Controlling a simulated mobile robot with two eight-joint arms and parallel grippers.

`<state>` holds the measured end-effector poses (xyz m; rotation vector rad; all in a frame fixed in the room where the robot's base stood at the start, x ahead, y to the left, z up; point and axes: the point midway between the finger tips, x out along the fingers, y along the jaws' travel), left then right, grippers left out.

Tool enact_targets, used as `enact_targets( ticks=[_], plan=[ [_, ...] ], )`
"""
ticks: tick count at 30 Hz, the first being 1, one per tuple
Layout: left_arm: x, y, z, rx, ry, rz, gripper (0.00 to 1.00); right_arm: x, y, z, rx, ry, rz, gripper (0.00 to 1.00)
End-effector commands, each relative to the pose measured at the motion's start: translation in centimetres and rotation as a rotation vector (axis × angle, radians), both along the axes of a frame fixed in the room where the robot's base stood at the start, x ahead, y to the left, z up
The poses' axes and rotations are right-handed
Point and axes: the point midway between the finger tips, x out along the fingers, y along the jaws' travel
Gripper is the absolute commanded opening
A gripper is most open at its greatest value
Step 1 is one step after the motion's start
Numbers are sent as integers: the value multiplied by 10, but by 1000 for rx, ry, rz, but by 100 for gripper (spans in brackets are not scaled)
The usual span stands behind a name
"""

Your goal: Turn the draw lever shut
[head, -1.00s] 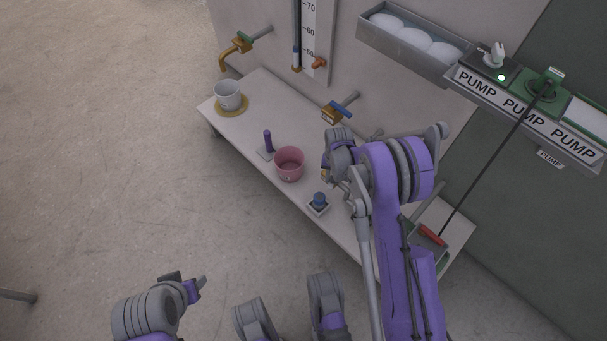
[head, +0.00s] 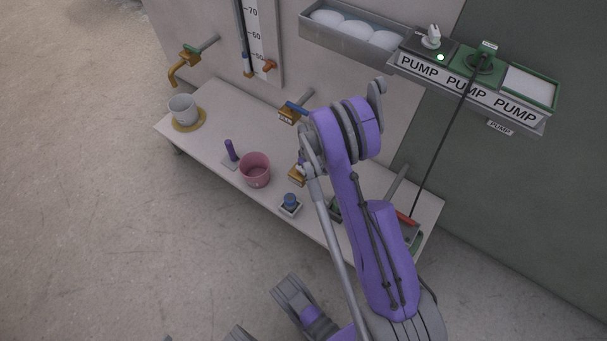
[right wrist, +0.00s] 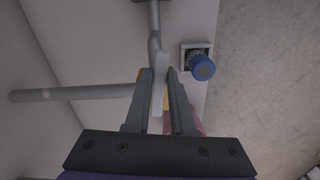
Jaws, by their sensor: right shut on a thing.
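The draw lever (right wrist: 159,68) is a pale grey bar in the right wrist view. It runs between the two fingers of my right gripper (right wrist: 159,76), which is shut on it. A grey pipe (right wrist: 75,94) comes in from the left behind the fingers, and a bit of yellow shows between them. In the head view a yellow tap body (head: 297,178) shows beside my right wrist, low over the bench. My right arm hides most of the lever and fingers there. My left gripper is out of view.
On the bench (head: 215,125) stand a pink pot (head: 255,172), a blue-topped knob (head: 291,201), a purple post (head: 231,150) and a white pot (head: 182,108). A blue-handled tap (head: 293,110) is behind. The PUMP shelf (head: 470,92) is at upper right; a dark cord hangs from it.

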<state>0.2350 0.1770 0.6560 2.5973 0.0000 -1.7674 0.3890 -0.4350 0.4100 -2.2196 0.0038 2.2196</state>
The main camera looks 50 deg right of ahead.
Motion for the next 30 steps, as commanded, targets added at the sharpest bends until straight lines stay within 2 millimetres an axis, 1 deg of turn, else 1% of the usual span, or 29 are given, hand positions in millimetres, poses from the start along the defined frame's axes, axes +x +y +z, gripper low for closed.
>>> enact_targets(
  ticks=[3, 10, 26, 27, 29, 30],
  plan=[
    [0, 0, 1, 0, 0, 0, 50, 1, -4, 0, -1, -1, 64, 0],
    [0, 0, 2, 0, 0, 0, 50, 1, -8, 0, -1, -1, 143, 0],
    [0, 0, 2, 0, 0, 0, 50, 2, -9, 0, -2, -1, 170, 0],
    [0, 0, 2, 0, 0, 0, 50, 2, -9, 0, -2, -1, 170, 24],
    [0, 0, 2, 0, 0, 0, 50, 2, -9, 0, -2, -1, 169, 35],
    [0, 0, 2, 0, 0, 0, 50, 2, -9, 0, -2, -1, 169, 42]
  ],
)
